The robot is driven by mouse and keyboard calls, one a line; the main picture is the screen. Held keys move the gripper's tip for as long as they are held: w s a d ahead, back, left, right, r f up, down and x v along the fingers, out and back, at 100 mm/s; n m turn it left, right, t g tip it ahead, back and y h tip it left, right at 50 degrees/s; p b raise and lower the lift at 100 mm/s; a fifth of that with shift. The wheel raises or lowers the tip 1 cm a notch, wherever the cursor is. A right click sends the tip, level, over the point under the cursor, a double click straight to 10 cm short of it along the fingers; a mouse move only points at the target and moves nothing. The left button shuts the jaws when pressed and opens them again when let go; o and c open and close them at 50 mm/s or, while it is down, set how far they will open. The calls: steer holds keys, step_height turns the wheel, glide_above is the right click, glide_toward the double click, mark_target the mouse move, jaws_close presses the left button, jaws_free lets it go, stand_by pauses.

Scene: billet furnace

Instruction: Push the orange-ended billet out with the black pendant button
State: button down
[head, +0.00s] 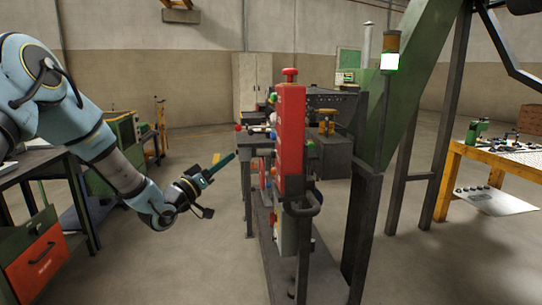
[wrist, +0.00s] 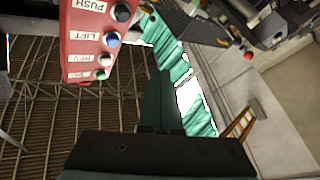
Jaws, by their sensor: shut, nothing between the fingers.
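The red pendant box (head: 290,130) hangs upright in the middle of the head view, with a red mushroom knob on top. In the wrist view my gripper's dark green fingers (wrist: 163,80) lie right of and below the buttons. I cannot make out the orange-ended billet.
A dark post with a lit stack light (head: 389,62) stands right of the pendant. A yellow-framed table (head: 455,165) is at far right. A dark bench with an orange drawer (head: 38,262) is at left. Floor is clear between bench and pendant stand.

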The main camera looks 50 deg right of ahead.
steer(key=s+d, duration=0.5)
steer(key=d, duration=0.1)
steer(key=shift+s+d, duration=0.3)
steer(key=shift+d, duration=0.1)
stand_by(2.0)
steer(key=shift+s+d, duration=0.25)
steer(key=shift+d, duration=0.1)
steer(key=shift+s+d+b, duration=0.35)
steer(key=shift+d+b, duration=0.05)
steer(key=shift+b, duration=0.05)
stand_by(0.7)
steer(key=shift+w+a, duration=0.6)
steer(key=shift+a, duration=0.15)
stand_by(0.3)
steer(key=shift+w+a+b, duration=0.35)
steer(key=shift+w+a, duration=0.45)
steer(key=shift+a, duration=0.2)
steer(key=shift+w+a+b, duration=0.35)
steer(key=shift+w+a, duration=0.45)
steer(key=shift+a, duration=0.15)
